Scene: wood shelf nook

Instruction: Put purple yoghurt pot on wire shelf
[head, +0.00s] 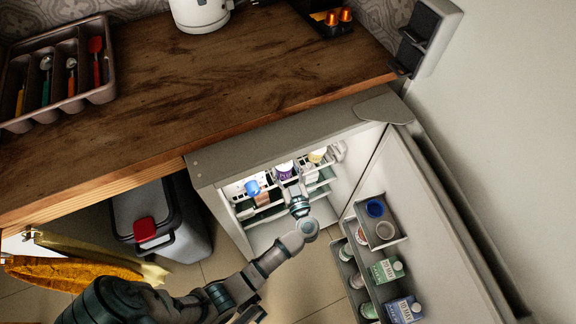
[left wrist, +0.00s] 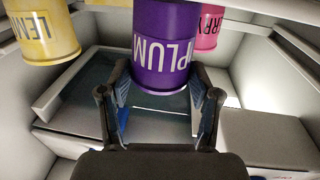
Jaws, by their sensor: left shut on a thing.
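The purple yoghurt pot (head: 284,171), labelled PLUM, is inside the open fridge at the upper shelf level. It fills the top middle of the left wrist view (left wrist: 165,45). My left gripper (head: 292,187) reaches in through the fridge opening and is shut on the pot, one finger on each side in the left wrist view (left wrist: 160,98). The wire shelf (head: 268,184) shows as white rails around the pot. I cannot tell whether the pot's base touches it. My right gripper is not in view.
A yellow pot (left wrist: 42,32) and a pink pot (left wrist: 208,28) flank the purple one closely. A blue item (head: 252,187) is at the shelf's left. The fridge door (head: 425,215) stands open at right with loaded racks. A lidded bin (head: 160,225) stands left.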

